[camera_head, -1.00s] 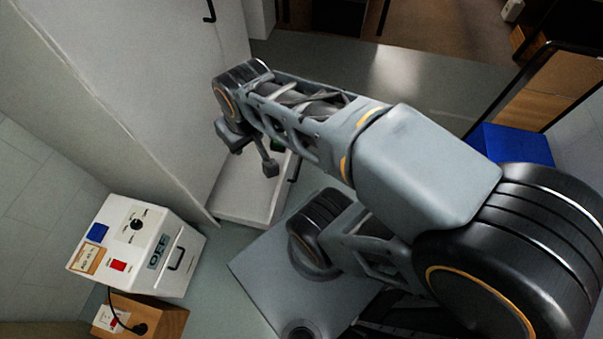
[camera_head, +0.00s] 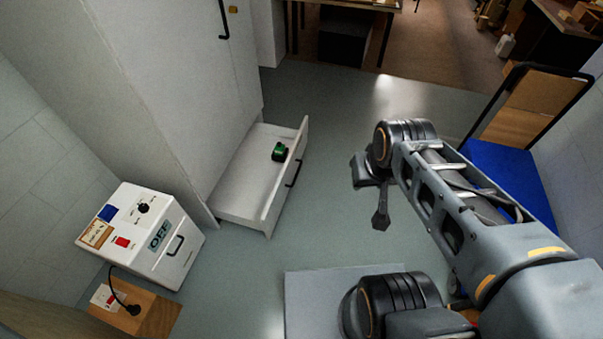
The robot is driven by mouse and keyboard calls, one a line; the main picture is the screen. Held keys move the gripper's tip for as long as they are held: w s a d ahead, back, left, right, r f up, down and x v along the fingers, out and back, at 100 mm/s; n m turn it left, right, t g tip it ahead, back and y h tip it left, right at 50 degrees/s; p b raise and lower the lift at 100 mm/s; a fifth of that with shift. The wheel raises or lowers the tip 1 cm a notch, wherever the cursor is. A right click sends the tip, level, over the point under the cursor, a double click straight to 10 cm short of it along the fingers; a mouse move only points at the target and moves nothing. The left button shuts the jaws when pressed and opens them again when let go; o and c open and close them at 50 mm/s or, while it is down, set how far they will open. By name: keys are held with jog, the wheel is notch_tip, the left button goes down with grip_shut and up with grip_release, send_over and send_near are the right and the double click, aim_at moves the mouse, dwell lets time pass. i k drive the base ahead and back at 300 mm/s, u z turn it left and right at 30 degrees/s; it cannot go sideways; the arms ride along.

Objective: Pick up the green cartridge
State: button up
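The green cartridge (camera_head: 279,151), a small green and black block, lies inside the open white drawer (camera_head: 237,217) of the tall white cabinet, near the drawer's front panel. My gripper (camera_head: 371,196) is to the right of the drawer, apart from it and from the cartridge. Its two dark fingers show spread apart with nothing between them. The cartridge is in full view from above.
The white cabinet (camera_head: 165,75) stands behind the drawer. A white box marked OFF (camera_head: 150,235) is at the left, by a wooden block with a plug (camera_head: 150,315). A blue-bedded cart (camera_head: 510,175) is at the right. Clear floor lies between.

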aim_at(280, 149)
jog(key=z, duration=0.35)
jog(key=i, duration=0.75)
jog(key=u, duration=0.45)
jog(key=i, duration=0.75)
jog(key=u, duration=4.45)
jog(key=k, duration=1.4)
jog(key=z, duration=0.6)
